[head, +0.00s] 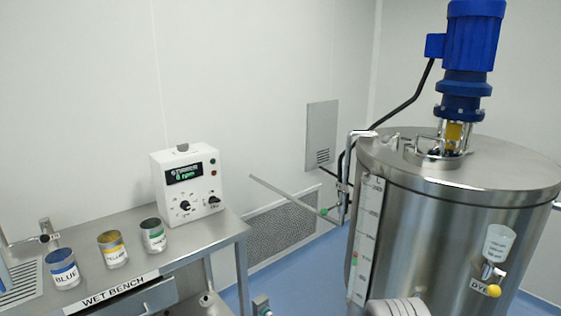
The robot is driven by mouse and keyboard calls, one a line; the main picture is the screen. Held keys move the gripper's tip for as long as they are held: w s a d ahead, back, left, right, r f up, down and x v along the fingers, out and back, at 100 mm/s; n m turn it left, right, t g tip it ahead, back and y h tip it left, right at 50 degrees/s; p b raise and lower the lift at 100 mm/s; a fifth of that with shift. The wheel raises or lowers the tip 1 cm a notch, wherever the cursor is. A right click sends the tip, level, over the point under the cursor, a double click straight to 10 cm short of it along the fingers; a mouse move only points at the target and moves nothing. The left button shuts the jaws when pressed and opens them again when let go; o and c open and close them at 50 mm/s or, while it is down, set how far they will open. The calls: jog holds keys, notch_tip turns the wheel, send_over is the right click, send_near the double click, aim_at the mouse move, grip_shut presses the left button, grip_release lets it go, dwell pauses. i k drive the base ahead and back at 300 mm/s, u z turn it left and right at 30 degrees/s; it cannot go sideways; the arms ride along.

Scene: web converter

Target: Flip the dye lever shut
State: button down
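The dye fitting is on the front of the steel tank (420,235) at the right. A small label reading DYE (478,287) is there, with a yellow ball knob (495,292) beside it, low on the fitting. The knob seems to be the end of the dye lever, but the lever's arm is too small to make out. A clear graduated cup (498,243) sits just above, over a metal valve body (490,271). My gripper is not in view. A pale ribbed part at the bottom edge, in front of the tank, looks like part of my arm.
A blue motor (469,50) stands on the tank lid. A steel pipe (295,197) sticks out left of the tank. The wet bench (190,252) at left holds a controller (187,188) and blue, yellow and green labelled cans. Blue floor shows between bench and tank.

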aim_at(493, 290)
jog(key=z, duration=1.85)
jog(key=i, duration=0.55)
jog(key=u, duration=1.95)
